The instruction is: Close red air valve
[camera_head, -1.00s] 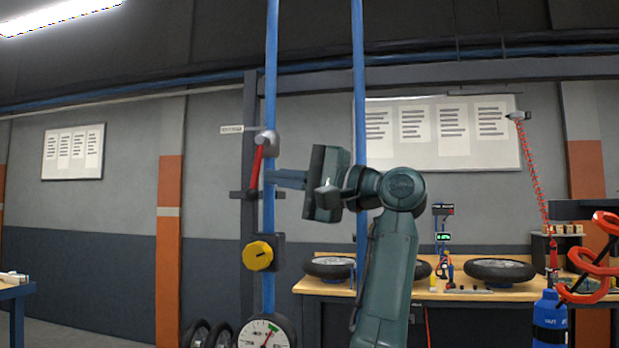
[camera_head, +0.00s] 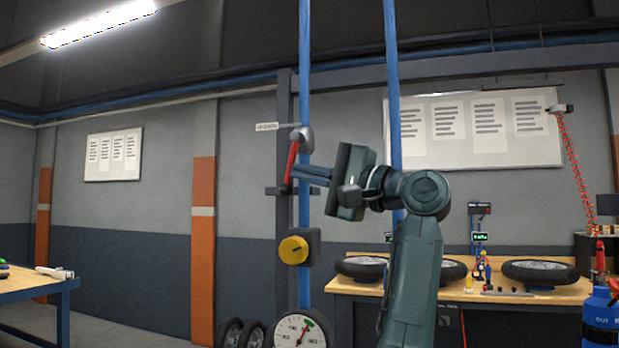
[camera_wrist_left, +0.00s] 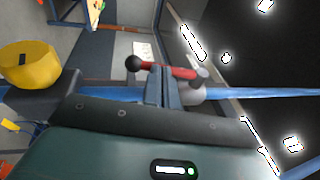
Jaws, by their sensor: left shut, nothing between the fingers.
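The red air valve handle (camera_head: 292,162) is a lever that hangs steeply down and a little left from a grey pivot on a blue vertical pipe (camera_head: 305,84). A dark knob is at its lower end. The red handle also shows in the left wrist view (camera_wrist_left: 182,73), lying across the picture just past the fingertips. My left gripper (camera_head: 296,172) is shut and empty. Its fingertips lie at the lower part of the handle; whether they touch it I cannot tell. In the left wrist view the fingers (camera_wrist_left: 162,78) stand close together. My right gripper is not in view.
A yellow knob (camera_head: 293,250) and a round gauge (camera_head: 300,331) sit below the valve on the same pipe. A second blue pipe (camera_head: 391,60) runs behind my left wrist. A workbench (camera_head: 346,286) with wheels stands at the right.

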